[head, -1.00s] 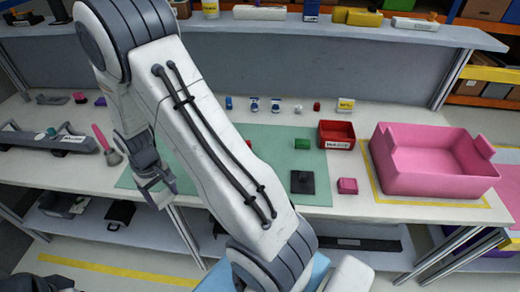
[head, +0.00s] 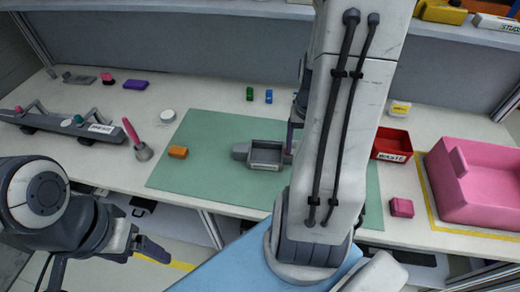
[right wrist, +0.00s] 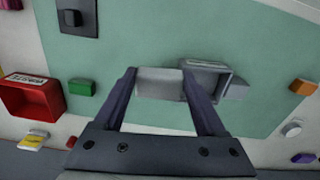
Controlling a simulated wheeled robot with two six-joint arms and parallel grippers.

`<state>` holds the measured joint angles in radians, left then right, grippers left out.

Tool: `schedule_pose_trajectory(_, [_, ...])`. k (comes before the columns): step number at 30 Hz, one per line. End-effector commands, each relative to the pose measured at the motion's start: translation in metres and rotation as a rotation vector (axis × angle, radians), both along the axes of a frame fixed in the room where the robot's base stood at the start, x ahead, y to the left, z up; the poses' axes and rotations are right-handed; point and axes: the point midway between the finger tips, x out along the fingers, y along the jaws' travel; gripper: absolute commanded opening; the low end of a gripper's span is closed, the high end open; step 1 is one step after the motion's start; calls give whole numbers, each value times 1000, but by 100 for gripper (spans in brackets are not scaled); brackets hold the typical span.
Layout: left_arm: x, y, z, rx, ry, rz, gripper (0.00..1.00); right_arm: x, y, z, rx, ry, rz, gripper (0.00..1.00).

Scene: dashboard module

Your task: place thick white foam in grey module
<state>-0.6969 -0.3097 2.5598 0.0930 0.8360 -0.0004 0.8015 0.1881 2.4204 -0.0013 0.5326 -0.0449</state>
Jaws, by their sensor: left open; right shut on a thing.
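The grey module (head: 252,164), an open-topped grey box with a block on its left side, lies on the green mat; it also shows in the right wrist view (right wrist: 214,68). My right gripper (right wrist: 160,78) is shut on a pale block (right wrist: 160,88), seemingly the thick white foam, held between its fingers. In the right wrist view the block appears directly beside the module; whether they touch I cannot tell. In the head view my right arm hides the block and most of that gripper (head: 293,138). My left gripper (head: 150,250) is open and empty, in front of the table edge.
The green mat (head: 205,180) also bears an orange block (head: 178,152). A red waste bin (head: 391,146), a pink block (head: 402,208) and a large pink bin (head: 480,180) stand right. A grey rack (head: 60,124) and a pink-handled tool (head: 138,140) are left.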

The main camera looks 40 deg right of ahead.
Motion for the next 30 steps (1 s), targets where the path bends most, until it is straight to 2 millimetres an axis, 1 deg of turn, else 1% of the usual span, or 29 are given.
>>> schedule_pose_trajectory(2, [0,0,1,0,0,0,85,5,2,-5,3,3,-7,22])
schedule_pose_trajectory(4, [0,0,3,0,0,0,85,16,5,-13,4,4,-6,22])
schedule_pose_trajectory(12, [0,0,11,0,0,0,85,72,22,-49,3,5,-11,22])
schedule_pose_trajectory(16, [0,0,15,0,0,0,85,93,28,-61,1,2,-14,22])
schedule_pose_trajectory(19, [0,0,15,0,0,0,85,100,31,-67,1,1,-15,22])
schedule_pose_trajectory(22, [0,0,16,0,0,0,85,103,32,-73,1,3,-16,22])
schedule_pose_trajectory(27, [0,0,21,0,0,0,85,102,33,-98,3,4,-15,22])
schedule_pose_trajectory(30, [0,0,22,0,0,0,85,103,33,-107,1,3,-14,22])
